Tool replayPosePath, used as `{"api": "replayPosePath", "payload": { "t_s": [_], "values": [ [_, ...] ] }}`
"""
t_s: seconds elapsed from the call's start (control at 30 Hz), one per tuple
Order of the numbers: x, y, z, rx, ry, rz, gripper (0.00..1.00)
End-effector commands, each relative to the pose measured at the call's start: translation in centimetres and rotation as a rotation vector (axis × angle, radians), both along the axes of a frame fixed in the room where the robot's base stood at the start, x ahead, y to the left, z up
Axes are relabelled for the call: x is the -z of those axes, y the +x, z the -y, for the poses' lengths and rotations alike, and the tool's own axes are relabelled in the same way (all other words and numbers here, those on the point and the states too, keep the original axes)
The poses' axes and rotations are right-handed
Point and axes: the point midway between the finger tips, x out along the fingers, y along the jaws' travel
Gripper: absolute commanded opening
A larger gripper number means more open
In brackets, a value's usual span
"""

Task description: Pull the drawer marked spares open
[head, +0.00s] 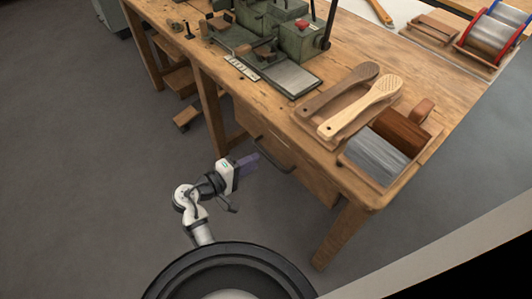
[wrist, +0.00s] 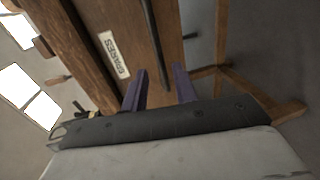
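The wooden drawer (head: 272,135) is under the front edge of the workbench in the head view and looks shut. Its white label reading SPARES (wrist: 114,55) shows in the wrist view, left of a long dark bar handle (wrist: 153,45). The handle (head: 272,154) also shows on the drawer front in the head view. My gripper (head: 248,164) is in front of the drawer, left of the handle. In the wrist view its two purple fingers (wrist: 160,88) are apart with nothing gripped. The handle's near end appears between them; I cannot tell whether they touch it.
The workbench (head: 345,190) carries a green machine (head: 298,45), two wooden brush handles (head: 362,105) and a tray of bristle bundles (head: 375,150). A bench leg (head: 343,235) stands right of the drawer. The grey floor (head: 90,190) to the left is clear.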

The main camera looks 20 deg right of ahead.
Motion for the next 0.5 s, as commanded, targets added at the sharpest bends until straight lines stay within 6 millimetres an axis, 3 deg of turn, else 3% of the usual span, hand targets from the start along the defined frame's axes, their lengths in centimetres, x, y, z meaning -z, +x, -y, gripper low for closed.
{"api": "replayPosePath", "payload": {
  "t_s": [0.2, 0.5],
  "values": [
    [0.7, 1.4, 3.9, 0.001, 0.002, 0.001, 0.28],
    [1.3, 2.2, 5.9, -0.002, 0.002, 0.002, 0.28]
  ]
}}
